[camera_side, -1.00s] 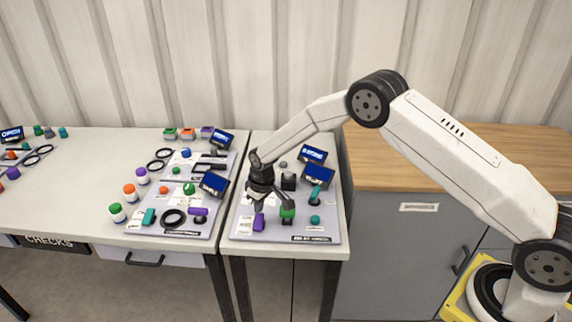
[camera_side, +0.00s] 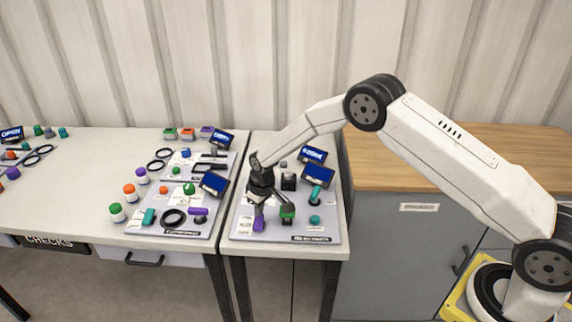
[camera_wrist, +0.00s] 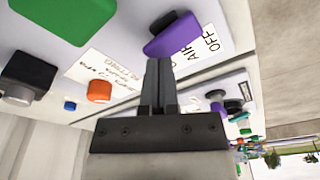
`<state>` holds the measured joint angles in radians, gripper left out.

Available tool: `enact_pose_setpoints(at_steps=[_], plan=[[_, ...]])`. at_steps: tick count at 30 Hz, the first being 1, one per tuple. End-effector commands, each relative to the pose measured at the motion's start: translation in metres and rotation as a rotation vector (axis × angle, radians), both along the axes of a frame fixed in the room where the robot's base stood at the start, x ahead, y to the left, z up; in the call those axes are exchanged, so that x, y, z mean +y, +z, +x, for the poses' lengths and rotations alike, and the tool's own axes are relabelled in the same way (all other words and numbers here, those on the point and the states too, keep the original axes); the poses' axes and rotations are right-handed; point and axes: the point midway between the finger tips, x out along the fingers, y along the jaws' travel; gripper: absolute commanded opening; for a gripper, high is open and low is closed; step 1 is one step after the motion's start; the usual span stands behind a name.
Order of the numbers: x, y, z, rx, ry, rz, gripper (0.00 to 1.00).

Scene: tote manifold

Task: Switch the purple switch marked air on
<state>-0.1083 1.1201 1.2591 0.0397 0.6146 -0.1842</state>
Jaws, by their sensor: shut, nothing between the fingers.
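The purple switch (camera_side: 259,224) stands on the grey panel at the front left of the right-hand table. In the wrist view the purple switch (camera_wrist: 175,36) is a slanted paddle beside a white label reading AIR and OFF (camera_wrist: 197,45). My gripper (camera_side: 259,212) is just above the switch in the side view. In the wrist view my gripper (camera_wrist: 160,62) is shut and empty, with its fingertips close to the lower edge of the switch. I cannot tell whether they touch it.
A green switch (camera_side: 288,212) stands just right of the purple one, and a teal button (camera_side: 315,220) lies further right. A teal lever (camera_side: 315,195) and blue screens (camera_side: 318,176) stand behind. In the wrist view an orange button (camera_wrist: 99,91) sits near the handwritten label.

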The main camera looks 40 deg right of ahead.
Motion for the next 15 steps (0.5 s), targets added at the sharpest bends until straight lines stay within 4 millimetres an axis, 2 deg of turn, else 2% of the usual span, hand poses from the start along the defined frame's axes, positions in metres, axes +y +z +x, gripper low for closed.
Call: enact_pose_setpoints(at_steps=[15], plan=[[0.0, -0.0058, -0.0001, 0.0, 0.0, 0.0, 0.0]])
